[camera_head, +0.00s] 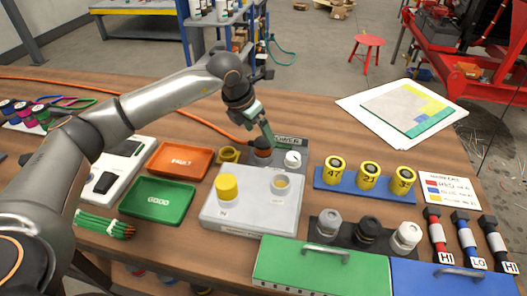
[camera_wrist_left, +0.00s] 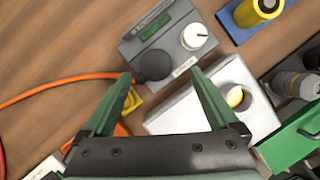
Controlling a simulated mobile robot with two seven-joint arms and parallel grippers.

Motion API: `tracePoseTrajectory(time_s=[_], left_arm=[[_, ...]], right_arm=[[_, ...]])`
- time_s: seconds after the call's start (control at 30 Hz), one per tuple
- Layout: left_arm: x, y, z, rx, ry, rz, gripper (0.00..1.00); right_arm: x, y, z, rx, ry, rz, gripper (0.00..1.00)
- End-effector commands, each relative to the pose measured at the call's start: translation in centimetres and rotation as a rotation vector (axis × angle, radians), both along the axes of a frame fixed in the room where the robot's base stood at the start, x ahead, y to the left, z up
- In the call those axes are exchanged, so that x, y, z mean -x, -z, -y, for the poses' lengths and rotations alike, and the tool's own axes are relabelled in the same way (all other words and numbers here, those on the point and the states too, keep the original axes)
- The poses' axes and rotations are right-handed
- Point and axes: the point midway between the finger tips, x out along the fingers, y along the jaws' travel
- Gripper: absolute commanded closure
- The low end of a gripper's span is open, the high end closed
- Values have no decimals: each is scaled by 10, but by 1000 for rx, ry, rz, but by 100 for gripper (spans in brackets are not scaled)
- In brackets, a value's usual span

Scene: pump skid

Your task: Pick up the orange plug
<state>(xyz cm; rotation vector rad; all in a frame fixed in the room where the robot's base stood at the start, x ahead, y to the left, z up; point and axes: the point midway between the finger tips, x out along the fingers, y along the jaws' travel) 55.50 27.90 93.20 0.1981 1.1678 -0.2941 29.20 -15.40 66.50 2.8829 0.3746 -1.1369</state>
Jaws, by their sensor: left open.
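The orange cable (camera_head: 205,122) runs across the table from the left to the grey power box (camera_head: 292,160). A small orange patch (camera_head: 262,153) at the cable's end looks like the orange plug, partly hidden by my finger. My left gripper (camera_head: 269,140) is just above it, with green fingers pointing down. In the left wrist view the gripper (camera_wrist_left: 160,76) is open and nothing shows held. The power box's dark round part (camera_wrist_left: 155,64) lies between the fingertips in that view, and the cable (camera_wrist_left: 60,83) passes behind the left finger. My right gripper is not in view.
A white box (camera_head: 247,213) with a yellow cap stands in front of the power box. The orange tray (camera_head: 180,160) and green tray (camera_head: 157,200) lie left. A blue rack (camera_head: 365,188) of yellow cylinders is right. A green lidded box (camera_head: 320,268) is at the front.

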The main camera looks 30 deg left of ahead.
Motion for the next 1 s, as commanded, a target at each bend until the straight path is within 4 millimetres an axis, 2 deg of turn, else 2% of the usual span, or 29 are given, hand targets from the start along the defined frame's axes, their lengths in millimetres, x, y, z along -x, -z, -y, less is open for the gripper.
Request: tracePoseTrajectory(time_s=[0.17,0.43,0.73,0.77,1.0], left_arm=[[-5,12,0,1,-1,0,6],[-19,48,1,2,1,-1,6],[-21,54,1,1,1,1,6],[-21,54,1,1,1,1,7],[-21,54,1,1,0,1,34]], right_arm=[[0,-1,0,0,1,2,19],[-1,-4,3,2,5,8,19],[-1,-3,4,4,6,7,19],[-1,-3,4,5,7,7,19],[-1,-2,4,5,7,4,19]])
